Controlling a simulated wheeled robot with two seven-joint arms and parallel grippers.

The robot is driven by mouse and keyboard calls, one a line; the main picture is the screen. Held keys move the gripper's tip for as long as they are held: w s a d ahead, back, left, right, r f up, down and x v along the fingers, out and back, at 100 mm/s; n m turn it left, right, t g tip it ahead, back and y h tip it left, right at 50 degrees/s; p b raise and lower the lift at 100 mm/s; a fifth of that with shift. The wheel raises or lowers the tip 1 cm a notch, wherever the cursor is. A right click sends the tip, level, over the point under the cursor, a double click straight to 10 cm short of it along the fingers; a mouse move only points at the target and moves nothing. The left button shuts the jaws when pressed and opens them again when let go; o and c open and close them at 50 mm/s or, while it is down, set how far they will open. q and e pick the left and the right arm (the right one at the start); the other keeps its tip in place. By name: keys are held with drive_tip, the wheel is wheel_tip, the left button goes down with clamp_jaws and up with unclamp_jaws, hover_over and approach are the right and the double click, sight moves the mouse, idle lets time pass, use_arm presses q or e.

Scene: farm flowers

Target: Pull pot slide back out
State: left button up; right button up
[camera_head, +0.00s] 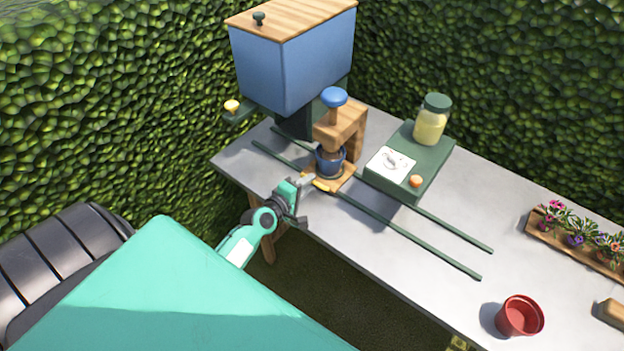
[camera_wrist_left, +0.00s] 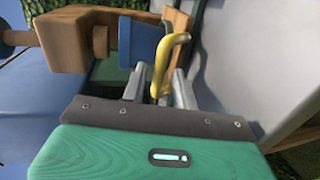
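The pot slide (camera_head: 345,182) is a wooden carriage with a yellow handle (camera_head: 322,186) at its front, on dark green rails. A blue pot with dark contents (camera_head: 329,161) sits on it, under a wooden press with a blue knob (camera_head: 334,97). My left gripper (camera_head: 309,181) is at the slide's front edge by the handle. In the left wrist view the yellow handle (camera_wrist_left: 162,66) lies between my two grey fingertips (camera_wrist_left: 160,85), which look apart with small gaps beside it. The blue pot (camera_wrist_left: 138,42) shows just beyond. My right gripper is out of view.
A blue hopper (camera_head: 293,70) stands behind the press. A green box (camera_head: 412,165) with a jar (camera_head: 432,120) is to the right. The rails (camera_head: 420,241) run rightward, clear. A red pot (camera_head: 519,317) and a flower tray (camera_head: 548,237) stand far right.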

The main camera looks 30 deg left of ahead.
use_arm(q)
drive_tip(key=shift+x, duration=1.4)
clamp_jaws()
